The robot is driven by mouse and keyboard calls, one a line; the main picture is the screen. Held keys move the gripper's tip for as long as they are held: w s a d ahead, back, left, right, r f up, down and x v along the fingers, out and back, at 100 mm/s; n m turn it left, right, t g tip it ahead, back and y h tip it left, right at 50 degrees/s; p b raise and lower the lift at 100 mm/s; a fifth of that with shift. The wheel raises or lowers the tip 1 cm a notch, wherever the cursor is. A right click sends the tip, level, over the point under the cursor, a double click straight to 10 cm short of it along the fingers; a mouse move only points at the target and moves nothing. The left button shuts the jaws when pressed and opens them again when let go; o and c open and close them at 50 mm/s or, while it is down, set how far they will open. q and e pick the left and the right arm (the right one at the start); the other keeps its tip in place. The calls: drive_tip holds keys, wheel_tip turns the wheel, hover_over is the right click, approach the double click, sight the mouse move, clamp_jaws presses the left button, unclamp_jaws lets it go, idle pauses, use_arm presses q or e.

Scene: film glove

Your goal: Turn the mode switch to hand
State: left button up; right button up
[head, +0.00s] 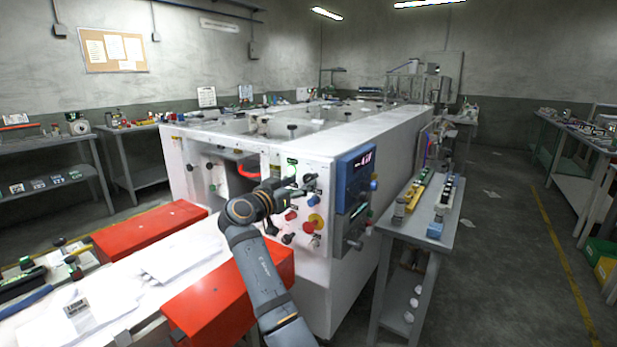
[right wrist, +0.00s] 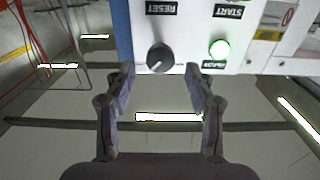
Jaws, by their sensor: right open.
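In the right wrist view, a black rotary knob (right wrist: 160,58) with a pale pointer mark sits on a white panel (right wrist: 185,35), apparently the mode switch. Its own label cannot be read. My right gripper (right wrist: 160,88) is open and empty, its two fingers on either side just short of the knob. I cannot tell whether they touch it. In the head view, my right gripper (head: 287,192) is at the white machine's control end, partly covering the controls. Which knob there is the mode switch cannot be told. My left gripper is not in view.
A lit green button (right wrist: 219,48) is beside the knob, near RESET and START labels. The right aisle floor is mostly clear.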

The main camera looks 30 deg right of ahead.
sight(307, 179)
drive_tip(key=x, duration=0.4)
drive_tip(key=shift+w+d+p, duration=0.15)
drive_tip(key=shift+d+p, duration=0.1)
drive_tip(key=shift+p, duration=0.05)
drive_tip(key=c, duration=1.1)
drive_tip(key=shift+c, duration=0.2)
